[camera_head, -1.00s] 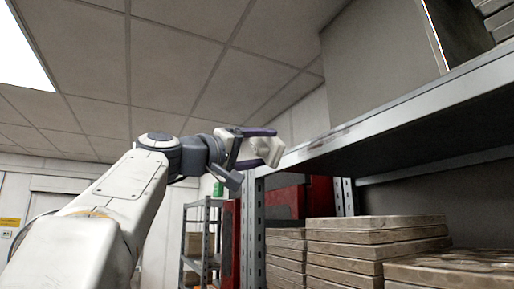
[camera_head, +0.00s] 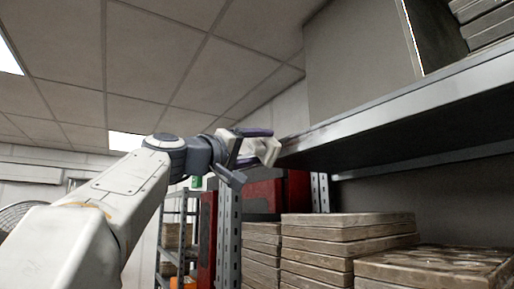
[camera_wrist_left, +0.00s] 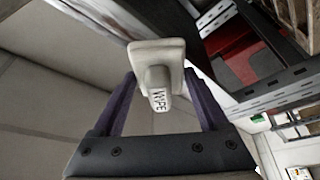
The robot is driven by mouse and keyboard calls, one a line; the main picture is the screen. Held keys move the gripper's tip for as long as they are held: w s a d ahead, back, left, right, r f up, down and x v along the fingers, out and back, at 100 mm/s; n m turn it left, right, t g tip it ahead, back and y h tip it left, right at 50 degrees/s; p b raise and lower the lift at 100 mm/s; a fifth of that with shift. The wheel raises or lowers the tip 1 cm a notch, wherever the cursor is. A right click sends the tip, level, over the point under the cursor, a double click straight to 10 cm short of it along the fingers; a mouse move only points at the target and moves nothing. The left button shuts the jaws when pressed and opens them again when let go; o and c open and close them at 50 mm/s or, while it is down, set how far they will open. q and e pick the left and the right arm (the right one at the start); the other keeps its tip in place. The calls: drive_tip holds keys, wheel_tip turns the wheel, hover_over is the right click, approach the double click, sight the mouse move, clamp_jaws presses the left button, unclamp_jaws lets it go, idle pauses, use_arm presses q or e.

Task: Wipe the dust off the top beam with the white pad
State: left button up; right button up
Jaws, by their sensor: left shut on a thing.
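My left gripper (camera_head: 250,149) is shut on the white pad (camera_head: 267,150) and holds it at the left end of the top beam (camera_head: 390,105). The pad also shows in the left wrist view (camera_wrist_left: 157,58), where its handle reads "WIPE" and sits between the two purple-grey fingers. In the head view the pad is by the beam's front edge; I cannot tell whether it touches. A faint darker patch (camera_head: 300,137) shows on the beam face near its left end. My right gripper is not in view.
Stacked slabs (camera_head: 335,228) fill the shelf below the beam. A grey box (camera_head: 362,62) stands on the top shelf. A perforated upright (camera_head: 228,235) is under my gripper, with red cabinets (camera_head: 262,196) behind.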

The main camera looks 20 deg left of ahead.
sight(336, 124)
use_arm(q)
drive_tip(key=shift+w+d, duration=0.6)
drive_tip(key=shift+w, duration=0.15)
idle(0.4)
drive_tip(key=shift+s+d, duration=0.75)
drive_tip(key=shift+d, duration=0.1)
drive_tip(key=shift+s+d+b, duration=0.55)
drive_tip(key=shift+s+d, duration=0.55)
drive_tip(key=shift+d, duration=0.3)
drive_tip(key=shift+s+d, duration=0.55)
drive_tip(key=shift+d, duration=0.2)
drive_tip(key=shift+s+d, duration=0.5)
drive_tip(key=shift+d, duration=0.2)
drive_tip(key=shift+s+d+p, duration=0.35)
drive_tip(key=shift+s+d, duration=0.15)
drive_tip(key=shift+d, duration=0.2)
drive_tip(key=shift+s+d+p, duration=0.3)
drive_tip(key=shift+s+d, duration=0.05)
drive_tip(key=shift+d, duration=0.05)
drive_tip(key=shift+s+d, duration=0.75)
drive_tip(key=shift+d, duration=0.2)
drive_tip(key=shift+s+d+b, duration=0.35)
drive_tip(key=shift+s+d, duration=0.2)
drive_tip(key=shift+d, duration=0.2)
drive_tip(key=shift+s+d+b, duration=0.35)
drive_tip(key=shift+s+d, duration=0.2)
drive_tip(key=shift+d, duration=0.2)
